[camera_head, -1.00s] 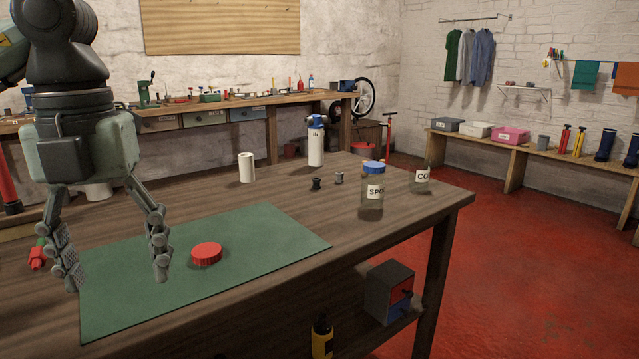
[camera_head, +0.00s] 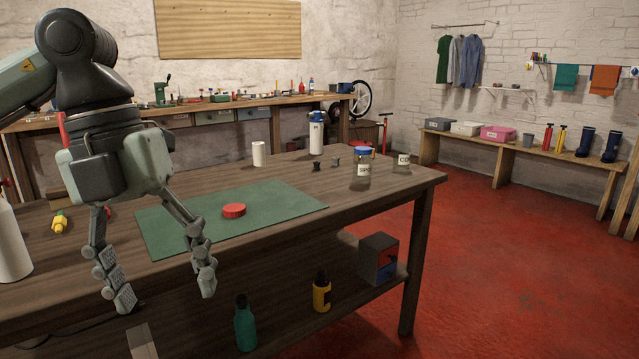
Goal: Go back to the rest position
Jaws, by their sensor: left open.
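My left gripper (camera_head: 166,294) comes in from the left and is open and empty. Its fingers hang apart in front of the wooden table (camera_head: 300,221), low in the picture near the table's front edge. The green mat (camera_head: 270,201) lies on the table behind the gripper. A red lid (camera_head: 234,210) lies flat on the mat, apart from the fingers. My right gripper is not in view.
On the table stand a blue-lidded jar (camera_head: 362,170), another labelled jar (camera_head: 401,163), a white cylinder (camera_head: 259,154) and a white bottle (camera_head: 316,134). The lower shelf holds a yellow bottle (camera_head: 321,294) and a teal bottle (camera_head: 245,326). Red floor (camera_head: 500,270) at right is clear.

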